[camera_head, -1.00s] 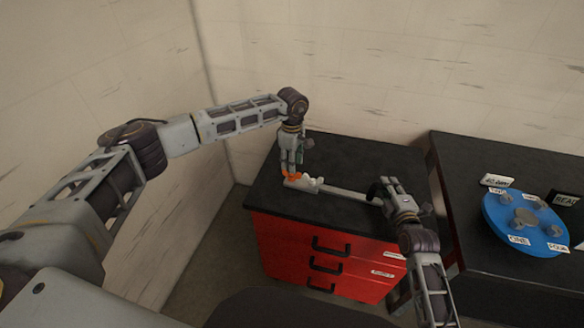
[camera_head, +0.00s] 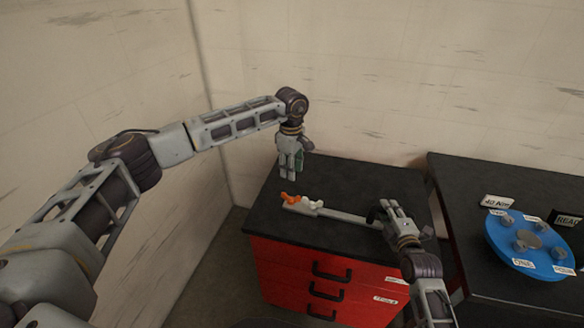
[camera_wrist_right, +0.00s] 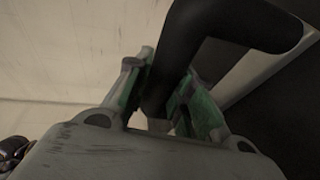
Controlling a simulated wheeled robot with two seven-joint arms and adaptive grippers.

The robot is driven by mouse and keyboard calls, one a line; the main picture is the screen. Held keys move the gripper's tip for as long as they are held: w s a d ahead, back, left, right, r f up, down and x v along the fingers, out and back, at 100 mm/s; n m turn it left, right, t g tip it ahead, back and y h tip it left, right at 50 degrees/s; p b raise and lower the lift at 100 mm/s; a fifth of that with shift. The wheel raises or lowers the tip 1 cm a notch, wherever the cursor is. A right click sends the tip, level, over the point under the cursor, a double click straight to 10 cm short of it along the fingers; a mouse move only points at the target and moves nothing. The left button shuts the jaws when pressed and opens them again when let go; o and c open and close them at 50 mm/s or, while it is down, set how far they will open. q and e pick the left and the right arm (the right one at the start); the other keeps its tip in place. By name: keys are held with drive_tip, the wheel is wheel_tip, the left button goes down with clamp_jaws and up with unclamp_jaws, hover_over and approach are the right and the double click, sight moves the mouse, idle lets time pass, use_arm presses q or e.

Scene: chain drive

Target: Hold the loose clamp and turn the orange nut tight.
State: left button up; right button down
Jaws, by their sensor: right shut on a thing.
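The clamp (camera_head: 345,216) lies on the black top of the red cabinet. It is a long pale bar with a white jaw (camera_head: 311,205) at its left end and a black handle at its right. The handle shows large in the right wrist view (camera_wrist_right: 190,45). The orange nut (camera_head: 289,198) sits at the clamp's left end. My right gripper (camera_head: 380,213) is shut on the black handle, between its green-lined fingers. My left gripper (camera_head: 288,178) points down just above the orange nut, apart from it. Its fingertip gap is too small to judge.
The red drawer cabinet (camera_head: 290,267) has a mostly clear black top (camera_head: 355,180). A dark table (camera_head: 460,185) stands to the right. On it are a blue round board (camera_head: 510,262) with grey pieces and small labels. Walls rise behind and at the left.

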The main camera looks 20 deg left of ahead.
drive_tip(key=c, duration=1.2)
unclamp_jaws()
drive_tip(key=shift+f, duration=0.1)
drive_tip(key=shift+o, duration=0.2)
drive_tip(key=shift+s+d, duration=0.1)
drive_tip(key=v, duration=1.1)
drive_tip(key=shift+s, duration=0.35)
drive_tip(key=shift+d, duration=0.15)
